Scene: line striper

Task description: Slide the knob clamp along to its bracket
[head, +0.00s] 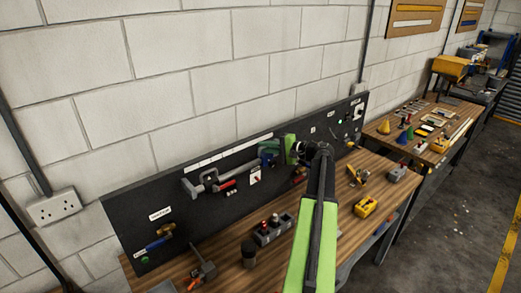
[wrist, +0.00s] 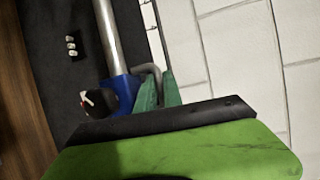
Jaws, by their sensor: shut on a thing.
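A pale metal bar (head: 235,168) runs along the black panel, and it also fills the top of the wrist view (wrist: 106,38). The knob clamp, a blue collar (wrist: 122,94) with a dark knob bearing a white mark, sits around the bar's near end in the wrist view; in the head view it shows small and blue (head: 265,159). Teal-green pieces and a bent grey hook are beside it. My gripper (head: 279,150) is at the clamp, shut on it; its jaw contact is mostly hidden by its green body. I cannot tell for certain which part is the bracket.
Grey and red fittings (head: 210,181) stand at the bar's left end. Below on the wooden bench are a dark block with red-topped parts (head: 272,230), a dark cylinder (head: 248,252) and a yellow block (head: 366,207). A brass and blue valve (head: 160,240) is at the panel's lower left.

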